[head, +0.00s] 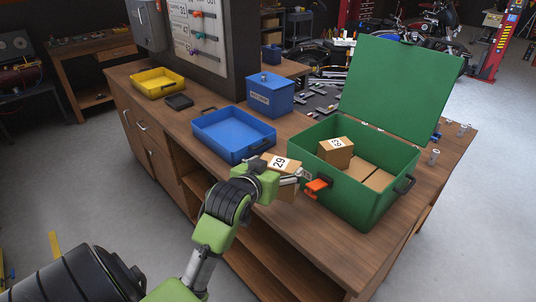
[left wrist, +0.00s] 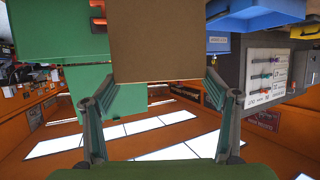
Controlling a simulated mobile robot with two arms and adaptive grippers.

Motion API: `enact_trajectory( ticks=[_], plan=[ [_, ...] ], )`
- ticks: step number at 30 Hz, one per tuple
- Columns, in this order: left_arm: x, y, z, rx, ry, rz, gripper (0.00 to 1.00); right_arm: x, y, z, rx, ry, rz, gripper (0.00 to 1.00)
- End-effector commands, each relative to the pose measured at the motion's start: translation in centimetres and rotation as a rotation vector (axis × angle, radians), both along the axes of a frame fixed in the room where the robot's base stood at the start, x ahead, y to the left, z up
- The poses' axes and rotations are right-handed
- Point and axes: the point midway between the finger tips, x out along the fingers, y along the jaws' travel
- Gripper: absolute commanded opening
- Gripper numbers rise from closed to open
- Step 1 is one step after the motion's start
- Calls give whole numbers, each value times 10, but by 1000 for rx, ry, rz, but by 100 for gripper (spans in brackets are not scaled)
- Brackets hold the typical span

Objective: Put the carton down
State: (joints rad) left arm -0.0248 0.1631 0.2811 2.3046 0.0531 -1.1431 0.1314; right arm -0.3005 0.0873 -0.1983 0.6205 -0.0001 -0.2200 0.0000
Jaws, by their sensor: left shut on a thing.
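My left gripper (head: 287,178) is shut on a brown carton (head: 272,160) with a white label reading 29. The carton is at the bench's front edge, between the blue tray and the green box; I cannot tell whether it touches the bench. In the left wrist view, the carton's plain brown face (left wrist: 155,40) sits between the two fingers (left wrist: 160,82). The green box (head: 347,203) stands open with its lid (head: 400,85) raised. Inside it are another labelled carton (head: 336,152) and lower brown cartons (head: 378,180). My right gripper is not in view.
On the wooden bench (head: 300,127) are a blue tray (head: 232,148), a blue lidded box (head: 270,97), a small black tray (head: 179,102) and a yellow tray (head: 158,84). An orange latch (head: 317,186) juts from the green box's front. Small metal parts (head: 434,157) stand right of it.

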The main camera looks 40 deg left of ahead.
Motion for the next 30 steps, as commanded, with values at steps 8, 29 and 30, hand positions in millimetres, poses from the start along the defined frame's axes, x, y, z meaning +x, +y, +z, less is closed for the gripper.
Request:
enact_trajectory(
  ticks=[8,29,30],
  plan=[
    [-37,-71,1,9,8,-439,39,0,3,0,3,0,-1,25],
    [-114,-187,7,-1,-3,-1186,39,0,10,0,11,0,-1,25],
    [-117,-190,9,-2,-4,-1212,39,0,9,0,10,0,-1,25]
  ],
)
